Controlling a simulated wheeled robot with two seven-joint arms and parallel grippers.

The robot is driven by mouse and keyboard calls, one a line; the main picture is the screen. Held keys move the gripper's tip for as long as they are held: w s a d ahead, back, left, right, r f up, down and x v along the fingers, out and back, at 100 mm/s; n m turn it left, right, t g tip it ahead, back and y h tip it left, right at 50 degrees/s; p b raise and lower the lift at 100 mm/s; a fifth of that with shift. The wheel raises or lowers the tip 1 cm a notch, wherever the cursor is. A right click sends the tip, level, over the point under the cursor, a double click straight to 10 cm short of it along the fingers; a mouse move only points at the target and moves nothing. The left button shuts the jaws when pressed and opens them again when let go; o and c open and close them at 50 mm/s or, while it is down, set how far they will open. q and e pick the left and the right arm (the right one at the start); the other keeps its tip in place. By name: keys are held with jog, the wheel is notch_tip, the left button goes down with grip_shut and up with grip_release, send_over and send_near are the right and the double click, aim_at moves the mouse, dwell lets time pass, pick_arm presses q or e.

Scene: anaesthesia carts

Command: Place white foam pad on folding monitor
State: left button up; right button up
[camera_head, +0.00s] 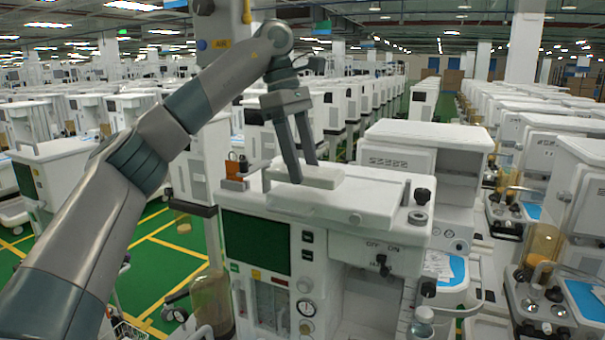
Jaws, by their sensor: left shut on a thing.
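The white foam pad (325,177) is a small flat white block at the top of the nearest anaesthesia cart. My left gripper (304,173) comes down from above and is shut on the pad, with one finger in front of it. The pad is over the white flat top panel (365,203) of the cart; I cannot tell whether it touches the panel. The folding monitor appears to be this white top unit, with a dark screen (256,243) on the cart's front below it. My right gripper is not in view.
Another white cart (428,150) stands close behind to the right. More carts line the right side, and green floor (165,265) shows at left.

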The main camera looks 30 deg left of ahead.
pick_arm(q)
jog(key=shift+f+p, duration=0.6)
jog(key=shift+f, duration=0.75)
jog(key=shift+f, duration=0.15)
jog(key=o, duration=1.1)
jog(key=v, duration=1.2)
